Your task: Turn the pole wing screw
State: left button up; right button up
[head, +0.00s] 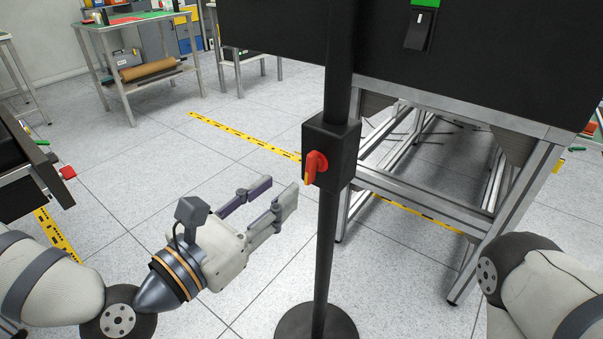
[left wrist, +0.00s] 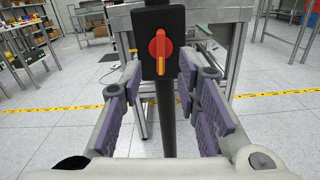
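A black pole (head: 325,240) on a round base (head: 316,324) stands in the middle of the head view. A black box is fixed around the pole, with a red and orange wing screw (head: 315,167) on its front. My left gripper (head: 272,193) is open and empty, left of the pole and a little lower than the screw. In the left wrist view the wing screw (left wrist: 160,52) shows ahead, above the gap between the open fingers (left wrist: 163,95), and nothing touches it. My right gripper is not in view; only part of my right arm shows at the right edge.
A black cabinet (head: 470,85) on a metal frame stands close behind the pole. A dark table edge (head: 38,160) with a red item is at the left. Workbenches (head: 135,40) stand far back. The floor between is clear, with yellow tape (head: 235,132).

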aim_at(307, 169)
pick_arm(q)
jog(key=x, duration=0.8)
jog(key=shift+w+d, duration=0.2)
jog(key=shift+f, duration=0.1)
grip_shut()
